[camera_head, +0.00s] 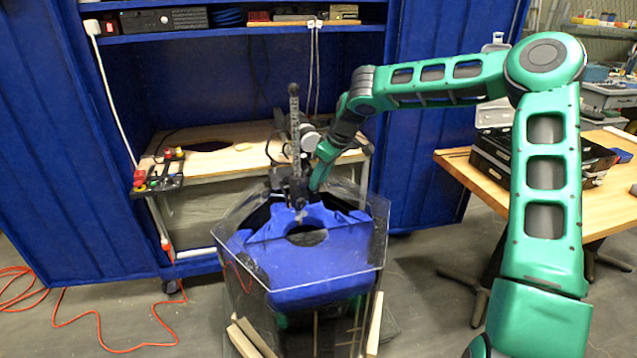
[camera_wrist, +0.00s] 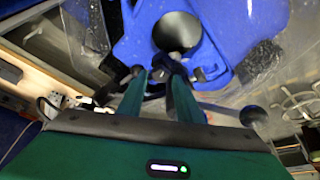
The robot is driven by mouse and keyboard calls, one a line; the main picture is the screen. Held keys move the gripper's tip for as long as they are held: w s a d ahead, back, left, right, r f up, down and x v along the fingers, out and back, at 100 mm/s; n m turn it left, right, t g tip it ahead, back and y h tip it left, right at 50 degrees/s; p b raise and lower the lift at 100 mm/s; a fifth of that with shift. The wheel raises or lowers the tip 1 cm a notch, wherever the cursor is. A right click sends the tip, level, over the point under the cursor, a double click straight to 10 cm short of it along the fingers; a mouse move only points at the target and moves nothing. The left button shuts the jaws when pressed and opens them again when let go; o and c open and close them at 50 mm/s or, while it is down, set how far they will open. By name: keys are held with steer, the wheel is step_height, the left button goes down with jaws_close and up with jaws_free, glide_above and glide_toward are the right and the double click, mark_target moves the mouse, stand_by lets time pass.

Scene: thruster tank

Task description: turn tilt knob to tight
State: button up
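The tank (camera_head: 380,235) is a clear-walled container with a blue top piece (camera_head: 330,270) that has a round dark hole. A thruster mount with an upright scaled post (camera_head: 295,130) stands at the tank's back edge. My gripper (camera_head: 316,186) points down beside this mount. In the wrist view, its two green fingers (camera_wrist: 158,78) are apart. A small dark part (camera_wrist: 161,66), which may be the tilt knob, shows at the fingertips near the hole. I cannot tell whether the fingers touch it. The knob cannot be made out in the head view.
A wooden bench (camera_head: 245,155) with a dark oval opening stands behind the tank, inside a blue cabinet (camera_head: 50,150). A wooden table (camera_head: 480,185) with a black case (camera_head: 495,155) is at right. An orange cable (camera_head: 110,348) lies on the floor at left.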

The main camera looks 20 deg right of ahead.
steer(key=shift+x, duration=0.8)
steer(key=c, duration=0.8)
steer(key=shift+o, duration=0.2)
steer(key=shift+d, duration=0.1)
steer(key=shift+m, duration=0.3)
steer(key=shift+s+a+m+t+h, duration=0.1)
steer(key=shift+m+t+h, duration=0.1)
steer(key=shift+m, duration=0.35)
steer(key=shift+a+m+t+h, duration=0.1)
steer(key=shift+m+h, duration=0.1)
steer(key=shift+m, duration=0.35)
steer(key=shift+a+m+h, duration=0.15)
steer(key=shift+m+h, duration=0.35)
steer(key=shift+m, duration=0.9)
